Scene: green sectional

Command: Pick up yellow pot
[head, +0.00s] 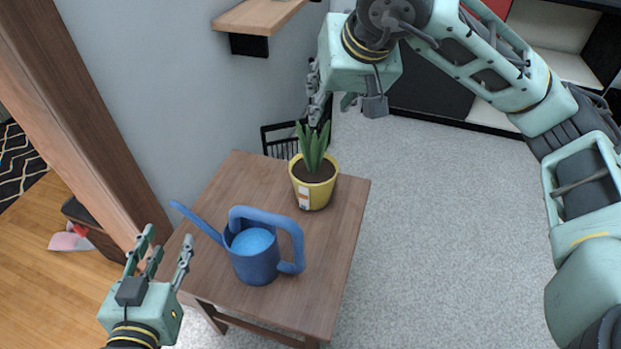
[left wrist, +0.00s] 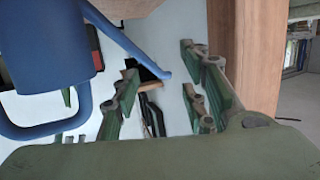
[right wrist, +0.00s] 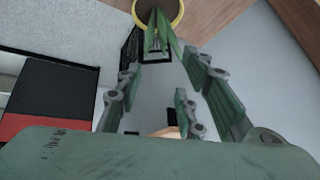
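A yellow pot (head: 314,192) with a green leafy plant and a paper label stands upright on the wooden table (head: 325,262). Its rim also shows at the top of the right wrist view (right wrist: 178,10), with the leaves pointing toward my fingers. My right gripper (head: 318,95) is above and behind the pot, near the leaf tips; its fingers are spread and hold nothing in the right wrist view. My left gripper (head: 163,250) is open and empty at the table's left side, apart from the pot.
A blue watering can (head: 254,262) stands on the table in front of the pot, its spout pointing left. It looms close in the left wrist view (left wrist: 45,50). A wall and a wooden shelf (head: 258,16) lie behind. Open carpet (head: 440,230) lies to the right.

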